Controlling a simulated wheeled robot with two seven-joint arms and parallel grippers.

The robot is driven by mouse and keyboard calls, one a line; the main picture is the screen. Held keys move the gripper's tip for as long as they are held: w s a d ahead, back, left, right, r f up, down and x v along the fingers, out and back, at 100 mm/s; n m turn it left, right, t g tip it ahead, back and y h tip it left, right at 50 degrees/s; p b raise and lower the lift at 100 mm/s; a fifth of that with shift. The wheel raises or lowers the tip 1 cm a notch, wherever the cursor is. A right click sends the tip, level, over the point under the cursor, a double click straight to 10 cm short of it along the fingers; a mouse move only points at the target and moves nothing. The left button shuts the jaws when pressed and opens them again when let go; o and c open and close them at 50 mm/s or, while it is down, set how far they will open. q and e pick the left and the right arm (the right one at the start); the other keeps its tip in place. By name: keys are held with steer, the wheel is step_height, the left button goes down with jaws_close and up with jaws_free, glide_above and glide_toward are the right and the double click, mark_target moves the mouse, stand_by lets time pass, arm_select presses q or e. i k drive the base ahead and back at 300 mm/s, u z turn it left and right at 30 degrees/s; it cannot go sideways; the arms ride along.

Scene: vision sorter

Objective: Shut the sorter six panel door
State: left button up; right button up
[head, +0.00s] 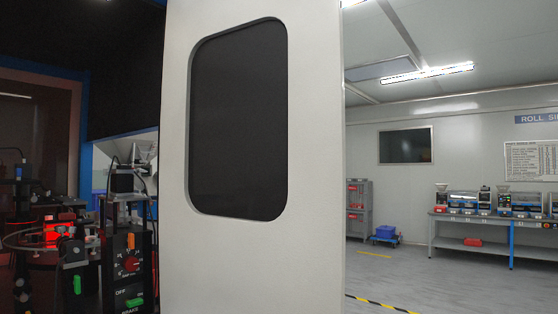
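A tall white panel door (315,170) with a dark rounded window (240,120) fills the middle of the head view. It stands swung out at an angle, with the sorter's inside showing to its left. The door's lower end runs out of the picture. The sorter machinery (125,250) at the left has a control box with a red dial, a green switch and a lit red part. Neither of my grippers is in view.
To the right is open grey floor (440,275) with black and yellow tape. A workbench (490,225) with several small machines stands along the far right wall. A grey shelf (358,205) and a blue cart (386,236) stand farther back.

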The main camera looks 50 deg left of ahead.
mark_target(252, 171)
steer(key=i, duration=2.9)
steer(key=u, duration=4.2)
steer(key=i, duration=1)
steer(key=u, duration=0.05)
